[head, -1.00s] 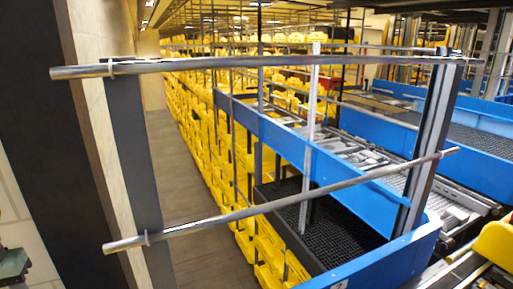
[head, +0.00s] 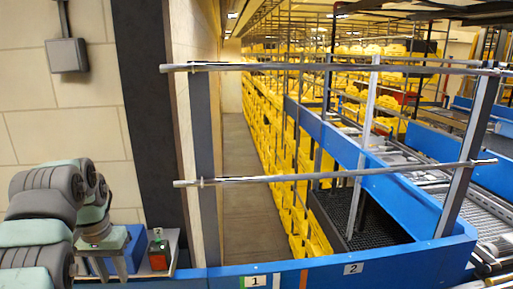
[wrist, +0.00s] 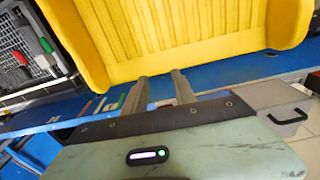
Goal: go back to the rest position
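My gripper (wrist: 160,80) shows in the wrist view as two grey fingers standing apart with nothing between them, so it looks open. Its fingertips point toward the near edge of a yellow tote (wrist: 190,45) at the top of the view. I cannot tell how far the fingertips are from the tote.
A blue conveyor edge (head: 325,271) with labels 1 and 2 runs along the front. A metal railing (head: 330,178) stands before an aisle (head: 250,200) and racks of yellow totes (head: 265,110). A wall box (head: 67,55) hangs upper left. A grey case (wrist: 280,110) has a handle.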

